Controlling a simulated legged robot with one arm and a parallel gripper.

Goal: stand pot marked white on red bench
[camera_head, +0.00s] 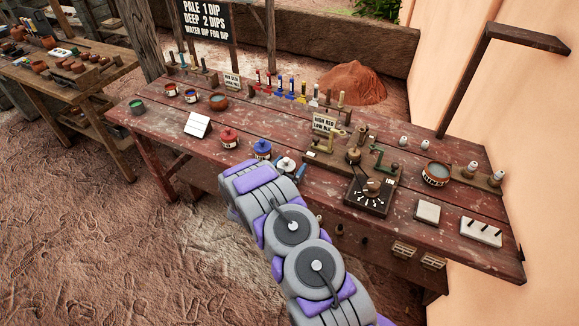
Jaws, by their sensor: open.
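The red bench (330,208) is a long worn red-brown table across the middle. A small pot with a white top (285,163) is at its front edge, just beyond the end of my arm; its lower part is partly hidden and I cannot read its mark. A red-topped pot (229,137) and a blue-topped pot (262,149) stand in a row to its left. My grey and purple arm reaches up from the bottom toward these pots. My gripper's fingers do not show, and I see nothing held.
Several small bowls (218,101) and a white card (198,125) are on the bench's left. Colored upright tools (291,90) line its back; a dial box (371,191) stands right of center. A brown bench (50,75) with pots is at far left. A wall (530,170) bounds the right.

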